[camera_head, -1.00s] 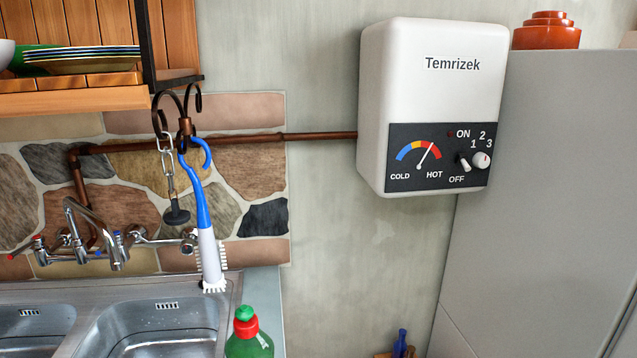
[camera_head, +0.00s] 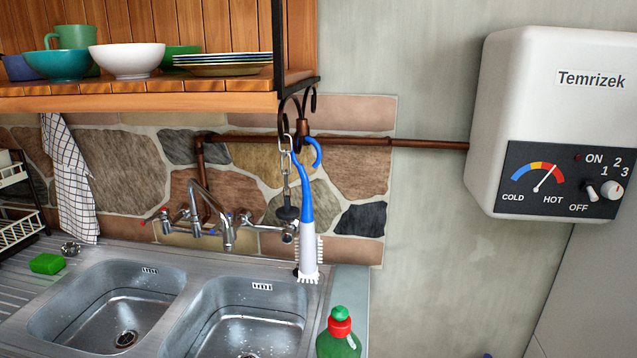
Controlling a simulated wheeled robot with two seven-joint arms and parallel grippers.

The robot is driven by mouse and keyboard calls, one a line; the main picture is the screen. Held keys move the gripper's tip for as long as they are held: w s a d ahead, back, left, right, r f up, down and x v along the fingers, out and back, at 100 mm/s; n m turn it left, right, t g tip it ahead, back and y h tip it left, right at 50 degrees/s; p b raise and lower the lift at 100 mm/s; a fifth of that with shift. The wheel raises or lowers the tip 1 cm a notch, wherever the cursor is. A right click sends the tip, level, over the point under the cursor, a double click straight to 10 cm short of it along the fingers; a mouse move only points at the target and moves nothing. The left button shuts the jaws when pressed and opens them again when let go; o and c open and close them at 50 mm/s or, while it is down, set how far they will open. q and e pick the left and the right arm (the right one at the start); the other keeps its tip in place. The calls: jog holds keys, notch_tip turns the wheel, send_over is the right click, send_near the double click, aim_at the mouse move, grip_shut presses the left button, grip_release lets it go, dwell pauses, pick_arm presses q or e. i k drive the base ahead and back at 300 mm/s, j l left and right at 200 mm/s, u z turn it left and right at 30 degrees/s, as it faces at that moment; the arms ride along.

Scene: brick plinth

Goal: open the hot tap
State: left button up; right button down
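A chrome tap set (camera_head: 212,218) is mounted on the stone wall behind the double sink. Its curved spout reaches over the sink. A handle with a red tip (camera_head: 145,221) sticks out at its left end. Small red and blue marks show near its middle, too small to tell which handle each belongs to. A round chrome end (camera_head: 289,232) is at its right, partly behind the brush. I cannot tell whether any handle is turned, and no running water is clear. Neither of my grippers is in view.
A blue and white brush (camera_head: 307,225) and a black plug on a chain (camera_head: 287,212) hang by the tap's right end. A green bottle (camera_head: 338,340) stands at the front right. A shelf (camera_head: 140,102) with bowls overhangs the sink. A white water heater (camera_head: 560,70) is at right.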

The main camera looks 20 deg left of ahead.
aim_at(165, 212)
jog(key=u, duration=1.45)
